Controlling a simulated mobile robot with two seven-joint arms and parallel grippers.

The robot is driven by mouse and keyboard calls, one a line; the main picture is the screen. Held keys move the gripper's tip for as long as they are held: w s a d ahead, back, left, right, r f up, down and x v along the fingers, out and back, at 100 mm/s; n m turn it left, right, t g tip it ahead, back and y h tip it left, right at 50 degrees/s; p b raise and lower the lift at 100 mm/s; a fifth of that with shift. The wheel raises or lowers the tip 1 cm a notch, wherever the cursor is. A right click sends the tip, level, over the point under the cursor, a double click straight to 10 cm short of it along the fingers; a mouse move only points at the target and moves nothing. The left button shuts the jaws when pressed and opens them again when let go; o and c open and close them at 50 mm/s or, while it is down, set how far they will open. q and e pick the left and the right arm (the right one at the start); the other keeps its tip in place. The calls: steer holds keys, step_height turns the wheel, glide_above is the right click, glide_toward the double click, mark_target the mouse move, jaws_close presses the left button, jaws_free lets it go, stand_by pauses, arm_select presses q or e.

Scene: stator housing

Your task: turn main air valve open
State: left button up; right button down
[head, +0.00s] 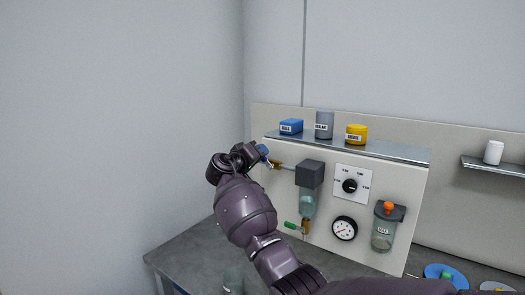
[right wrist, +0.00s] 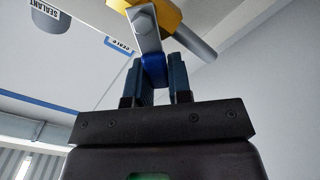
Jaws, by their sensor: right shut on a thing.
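The main air valve shows in the head view as a small brass body (head: 274,164) on a pipe at the left side of the white panel. In the right wrist view its yellow body (right wrist: 172,14) sits at the top, with a grey metal lever (right wrist: 147,32) and a blue grip (right wrist: 154,70). My right gripper (head: 261,151) reaches the valve from the left. In the right wrist view my right gripper (right wrist: 156,78) has its two fingers shut on the blue grip. My left gripper is not in view.
The white panel (head: 270,203) holds a dark regulator box (head: 310,173), a dial (head: 350,186), a gauge (head: 344,228) and a clear bowl (head: 382,236). Blue (head: 291,127), grey (head: 324,125) and yellow (head: 357,135) containers stand on top. A green-handled valve (head: 292,225) sits low.

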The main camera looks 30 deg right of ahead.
arm_select(q)
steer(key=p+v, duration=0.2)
steer(key=p, duration=0.1)
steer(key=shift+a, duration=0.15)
arm_select(e)
steer(key=f+n, duration=0.1)
steer(key=n, duration=0.2)
steer(key=w+f+n, duration=0.1)
steer(key=n, duration=0.1)
steer(key=f+n, duration=0.1)
steer(key=n, duration=0.2)
steer(key=shift+w+a+f+n, duration=0.15)
steer(key=shift+a+f+n, duration=0.15)
steer(key=shift+f, duration=0.1)
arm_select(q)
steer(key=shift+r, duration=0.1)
arm_select(e)
steer(key=c, duration=1)
jaws_free()
steer(key=shift+c, duration=0.2)
arm_select(q)
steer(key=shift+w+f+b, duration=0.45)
steer(key=shift+b, duration=0.6)
arm_select(e)
steer(key=v, duration=1)
steer(key=shift+s+a, duration=0.2)
steer(key=shift+a, duration=0.15)
steer(key=shift+f, duration=0.1)
